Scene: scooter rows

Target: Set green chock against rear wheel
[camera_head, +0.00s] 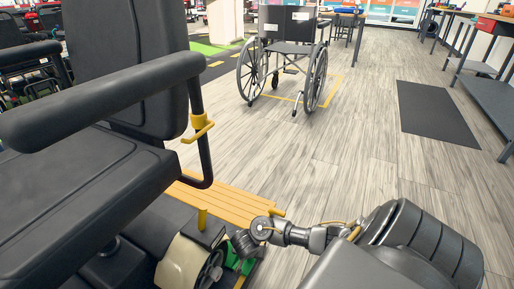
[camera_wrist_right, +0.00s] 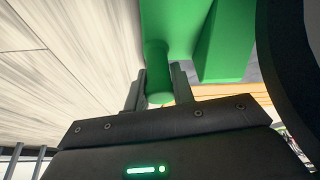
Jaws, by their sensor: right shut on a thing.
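The green chock (camera_wrist_right: 215,40) fills the top middle of the right wrist view, with a round green handle (camera_wrist_right: 158,60) pointing down between the fingers. My right gripper (camera_wrist_right: 159,88) is shut on this handle. In the head view my right gripper (camera_head: 240,245) reaches in low beside the scooter (camera_head: 75,190), and a bit of the green chock (camera_head: 232,259) shows below it. A dark curved edge, likely the scooter's wheel (camera_wrist_right: 278,70), stands close to the chock's right in the wrist view. I cannot tell whether they touch. My left gripper is out of view.
The scooter's black armrest (camera_head: 100,100) and seat crowd the left. A yellow slatted deck (camera_head: 232,203) lies just beyond my gripper. A wheelchair (camera_head: 288,55) stands farther back. A dark mat (camera_head: 435,113) lies at right; the grey floor between is clear.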

